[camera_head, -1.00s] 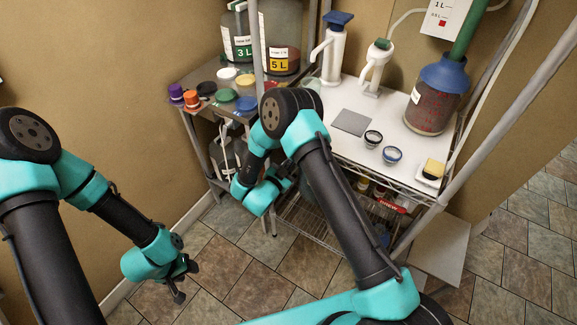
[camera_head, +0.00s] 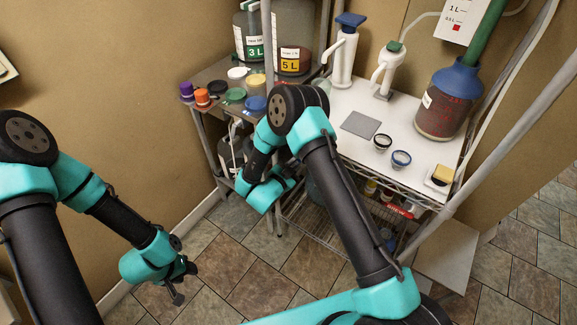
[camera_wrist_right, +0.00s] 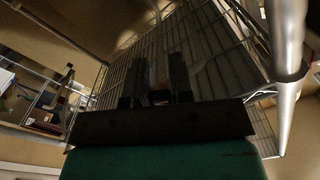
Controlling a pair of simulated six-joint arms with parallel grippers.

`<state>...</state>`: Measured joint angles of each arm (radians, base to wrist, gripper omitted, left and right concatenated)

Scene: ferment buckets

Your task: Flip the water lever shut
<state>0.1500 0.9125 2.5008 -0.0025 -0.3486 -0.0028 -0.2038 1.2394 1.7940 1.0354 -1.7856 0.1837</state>
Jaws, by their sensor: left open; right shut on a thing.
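I cannot make out the water lever with certainty in either view. My right gripper (camera_wrist_right: 160,85) shows in the right wrist view with two dark fingers a little apart. It is shut on a small brownish thing (camera_wrist_right: 160,97) between them, too dark to name. In the head view my right arm reaches down to the front of the steel shelf rack, and its fingertips are mostly hidden by the arm. My left gripper (camera_head: 181,284) is open and empty above the tiled floor at the lower left.
The white worktop (camera_head: 352,104) holds two pump dispensers, a grey mat (camera_head: 361,124), small cups and a blue-topped carboy (camera_head: 447,100). Labelled buckets and coloured lids stand on the left shelf. Wire shelving and rack posts surround my right gripper. Floor at lower left is clear.

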